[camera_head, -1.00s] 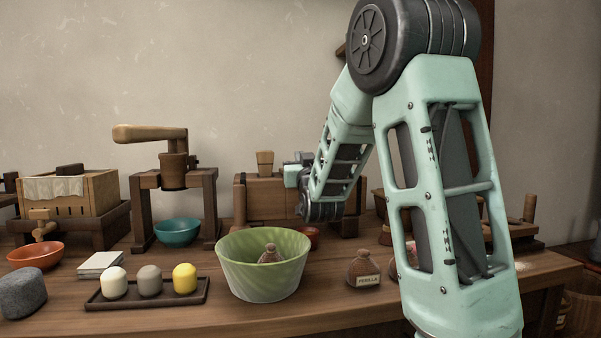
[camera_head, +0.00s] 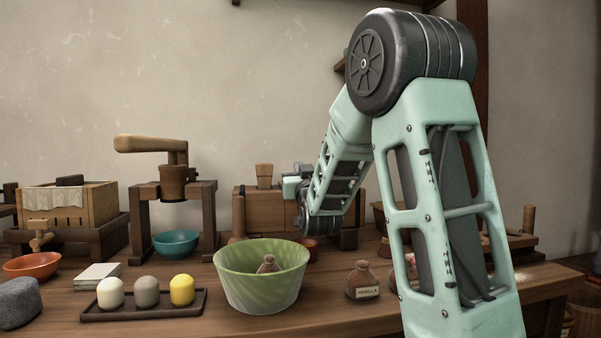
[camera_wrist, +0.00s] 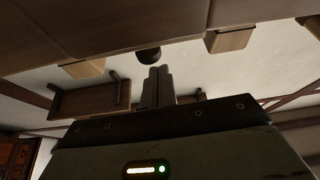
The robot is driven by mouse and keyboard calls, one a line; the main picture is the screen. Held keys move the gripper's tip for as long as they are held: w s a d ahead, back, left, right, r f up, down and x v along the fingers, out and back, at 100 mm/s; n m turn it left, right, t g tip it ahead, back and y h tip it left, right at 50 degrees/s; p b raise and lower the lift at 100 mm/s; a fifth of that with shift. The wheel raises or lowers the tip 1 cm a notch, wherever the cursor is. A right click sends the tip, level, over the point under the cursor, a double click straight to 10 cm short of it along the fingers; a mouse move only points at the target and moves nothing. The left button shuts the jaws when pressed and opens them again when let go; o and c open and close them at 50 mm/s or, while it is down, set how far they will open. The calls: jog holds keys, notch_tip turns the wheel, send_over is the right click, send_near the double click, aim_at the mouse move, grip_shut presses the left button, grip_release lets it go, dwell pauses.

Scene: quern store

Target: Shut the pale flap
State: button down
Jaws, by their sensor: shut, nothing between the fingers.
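A brown wooden box (camera_head: 265,209) stands at the back of the bench, behind the green bowl, with a pale wooden piece (camera_head: 264,170) upright on its top. I cannot tell for sure which part is the pale flap. My gripper's mint housing (camera_head: 291,186) shows at the box's upper right; its fingertips are hidden in the head view. In the wrist view my gripper (camera_wrist: 157,75) is shut and empty. Its fingertips point at a dark round knob and a large wooden surface (camera_wrist: 95,28) close ahead. Pale blocks (camera_wrist: 231,40) stick out from that surface.
A green bowl (camera_head: 262,289) holding a small sack stands in front of the box. A labelled brown sack (camera_head: 363,281) is right of it. A wooden press (camera_head: 202,205) with a teal bowl (camera_head: 175,243) stands left of the box. A tray (camera_head: 148,305) of coloured lumps lies at the front.

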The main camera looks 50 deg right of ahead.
notch_tip(320, 180, up, 3)
jog(key=shift+r+p, duration=0.2)
jog(key=shift+p, duration=0.6)
jog(key=v, duration=1)
jog(key=shift+p, duration=0.4)
jog(key=shift+a, duration=0.15)
